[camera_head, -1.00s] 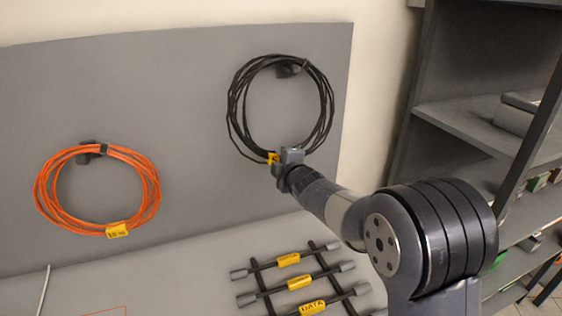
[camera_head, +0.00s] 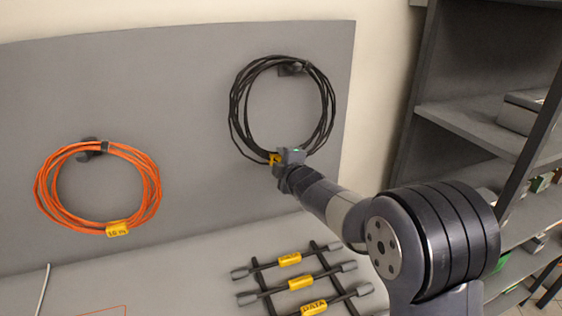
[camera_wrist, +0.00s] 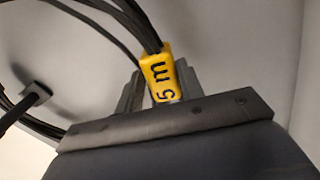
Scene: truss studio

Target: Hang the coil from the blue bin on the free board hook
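A black cable coil (camera_head: 236,110) is at the upper right of the grey board, its top at a dark hook (camera_head: 291,69). My gripper (camera_head: 283,158) is at the coil's lower edge, by its yellow tag (camera_head: 275,159). In the wrist view the yellow tag (camera_wrist: 158,75), marked "5 m", sits between the fingers, which look shut on it. The hook also shows in the wrist view (camera_wrist: 37,93), with strands beside it; whether it carries the coil's weight I cannot tell. An orange coil (camera_head: 153,190) hangs on the left hook (camera_head: 88,150). No blue bin is in view.
The grey board (camera_head: 190,90) stands behind a grey bench top (camera_head: 185,265). Several short cables with yellow tags (camera_head: 300,283) lie on a dark rack at the front. Dark shelving (camera_head: 455,120) stands at the right, beyond my arm.

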